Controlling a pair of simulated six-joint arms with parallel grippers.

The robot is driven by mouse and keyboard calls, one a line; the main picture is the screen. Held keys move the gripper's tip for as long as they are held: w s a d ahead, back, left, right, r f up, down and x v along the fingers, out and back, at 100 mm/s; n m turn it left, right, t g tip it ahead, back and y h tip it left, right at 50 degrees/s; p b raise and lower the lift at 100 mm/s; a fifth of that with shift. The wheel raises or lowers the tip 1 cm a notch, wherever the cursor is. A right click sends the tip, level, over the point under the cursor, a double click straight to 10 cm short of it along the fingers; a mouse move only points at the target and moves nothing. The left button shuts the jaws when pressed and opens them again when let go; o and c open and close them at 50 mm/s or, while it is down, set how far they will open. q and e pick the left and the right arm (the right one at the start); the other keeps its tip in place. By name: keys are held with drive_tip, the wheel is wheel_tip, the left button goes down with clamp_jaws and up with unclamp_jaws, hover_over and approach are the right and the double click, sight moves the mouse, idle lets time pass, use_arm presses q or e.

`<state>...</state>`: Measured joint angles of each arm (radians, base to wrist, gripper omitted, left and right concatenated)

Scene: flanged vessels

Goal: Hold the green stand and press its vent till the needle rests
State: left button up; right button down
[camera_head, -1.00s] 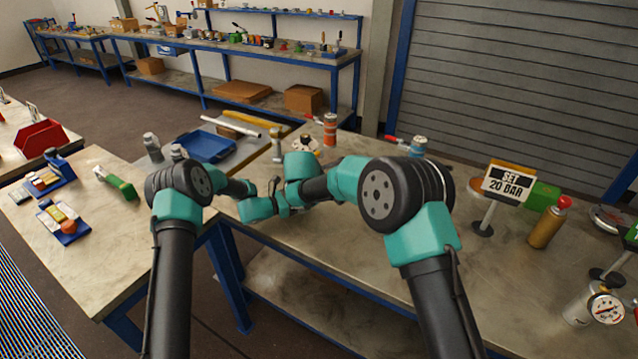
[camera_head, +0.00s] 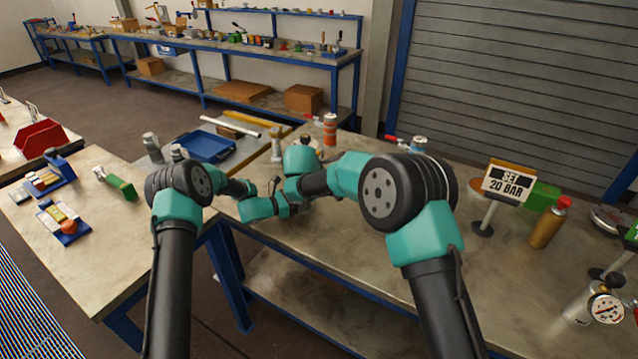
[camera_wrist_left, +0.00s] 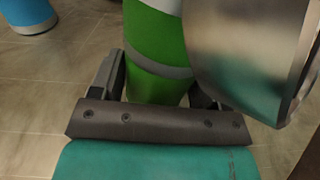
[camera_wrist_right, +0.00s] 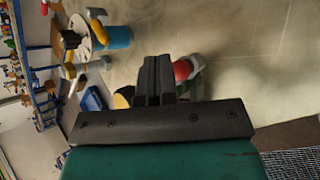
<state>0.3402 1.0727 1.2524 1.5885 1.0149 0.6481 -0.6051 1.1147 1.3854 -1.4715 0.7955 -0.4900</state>
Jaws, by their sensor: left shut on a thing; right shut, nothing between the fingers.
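A green cylinder with a grey band (camera_wrist_left: 160,72), which looks like the green stand's body, stands between the fingers of my left gripper (camera_wrist_left: 155,88) in the left wrist view. The gripper is shut on it. A large silver metal disc or housing (camera_wrist_left: 250,50) is close on the right there. My right gripper (camera_wrist_right: 158,68) is shut and empty. A red-tipped part (camera_wrist_right: 183,70) shows just beyond its fingers; I cannot tell whether they touch or whether it is the vent. In the head view my arms hide the stand, and its needle cannot be read.
An orange can (camera_head: 330,130) and a blue can (camera_head: 418,146) stand at the bench's back edge. A "SET 20 BAR" sign (camera_head: 508,182), a brass bottle (camera_head: 549,224) and a silver gauge vessel (camera_head: 596,303) stand at right. A blue tray (camera_head: 206,146) lies left.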

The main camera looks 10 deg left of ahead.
drive_tip(key=shift+r, duration=0.1)
drive_tip(key=shift+r, duration=2.4)
use_arm(q)
drive_tip(key=o, duration=0.9)
drive_tip(key=shift+v, duration=3.75)
use_arm(e)
drive_tip(key=shift+d, duration=0.1)
